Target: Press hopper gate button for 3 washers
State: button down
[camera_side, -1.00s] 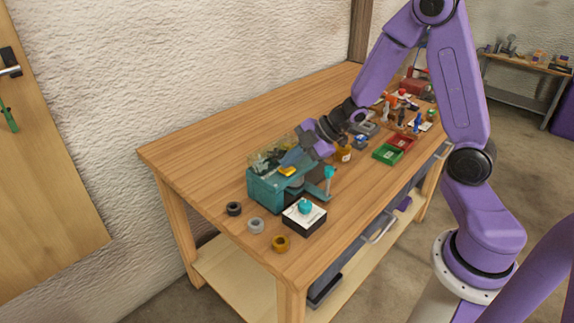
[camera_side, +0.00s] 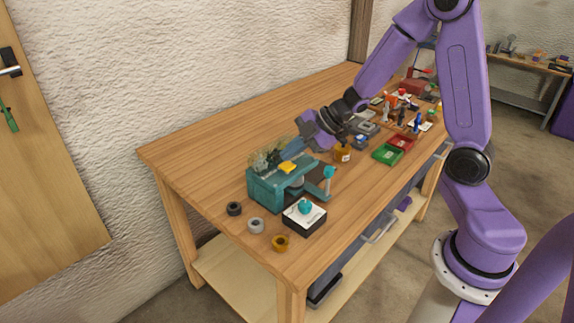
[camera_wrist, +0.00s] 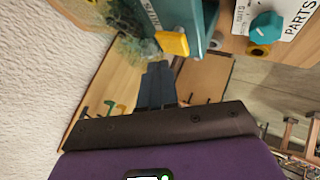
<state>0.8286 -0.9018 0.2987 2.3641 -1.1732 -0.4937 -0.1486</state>
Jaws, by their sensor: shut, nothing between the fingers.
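The teal hopper (camera_side: 264,193) stands on the bench with a clear bin (camera_side: 266,158) on top holding small greenish-grey pieces. Its yellow button (camera_side: 287,167) sits on the top; the button also shows in the wrist view (camera_wrist: 172,43). My gripper (camera_side: 300,147) is shut and empty, above and behind the button, apart from it. In the wrist view its dark fingertips (camera_wrist: 158,68) lie together below and left of the button. No loose washers can be made out clearly in the bin.
Black (camera_side: 234,208), grey (camera_side: 256,225) and brass (camera_side: 281,243) rings lie near the bench's front-left edge.

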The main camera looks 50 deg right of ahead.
aim_at(291, 165)
jog(key=shift+r, duration=2.5)
jog(key=shift+r, duration=0.1)
dwell(0.6)
jog(key=shift+r, duration=1.8)
jog(key=shift+f, duration=0.15)
jog(key=shift+f, duration=4.3)
jog(key=shift+f, duration=0.1)
jog(key=shift+f, duration=0.3)
